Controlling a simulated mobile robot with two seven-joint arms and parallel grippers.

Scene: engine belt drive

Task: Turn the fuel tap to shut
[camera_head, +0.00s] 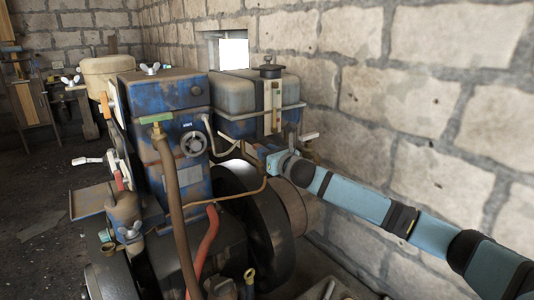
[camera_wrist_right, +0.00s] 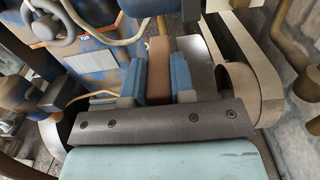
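The grey fuel tank (camera_head: 238,95) stands behind the blue engine housing (camera_head: 150,95). A small pale lever (camera_head: 309,136) on a brownish fitting shows below its right end; it may be the fuel tap, but its setting is unclear. My right gripper (camera_head: 264,154) reaches in from the right, below the tank and left of that lever. In the right wrist view, the blue fingers of my right gripper (camera_wrist_right: 158,78) stand on either side of a brown block (camera_wrist_right: 159,70) and appear closed on it. I cannot make out the tap in the wrist view. My left gripper is not in view.
A grey handwheel (camera_head: 193,144) is on the engine's right face, with pipes and a red hose (camera_head: 204,250) below. A large dark wheel (camera_head: 265,220) stands under my right arm. The stone wall (camera_head: 440,90) runs close along the right.

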